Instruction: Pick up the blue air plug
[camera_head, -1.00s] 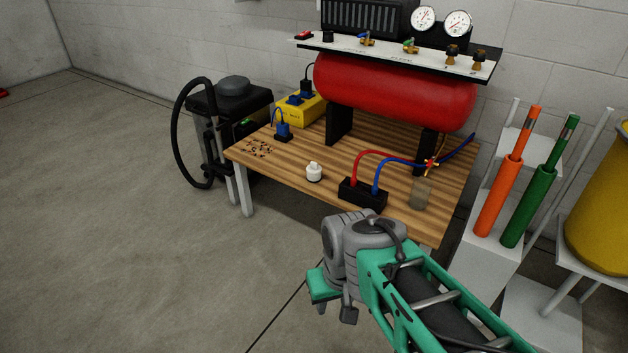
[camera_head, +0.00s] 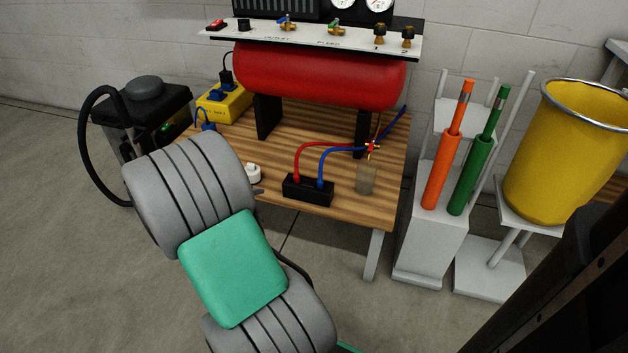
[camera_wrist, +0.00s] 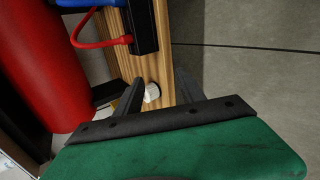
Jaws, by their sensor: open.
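A blue hose (camera_head: 335,152) arches from a red fitting to the black block (camera_head: 307,190) on the wooden table, beside a red hose. Its blue end (camera_head: 320,183) stands in the block's top; I take this as the blue air plug. In the wrist view, part of the blue hose (camera_wrist: 88,3) shows at the top edge, near the black block (camera_wrist: 143,25). My gripper (camera_wrist: 159,75) is open and empty. Its fingers are over the table's edge, with a white knob-like object (camera_wrist: 152,92) in view between them. In the head view my arm hides most of the gripper.
A red tank (camera_head: 315,78) stands on the table behind the block. A translucent cup (camera_head: 366,180) is right of it. A yellow box (camera_head: 224,103) and another blue plug (camera_head: 207,121) are at the left. Orange and green tubes (camera_head: 445,170) stand right of the table.

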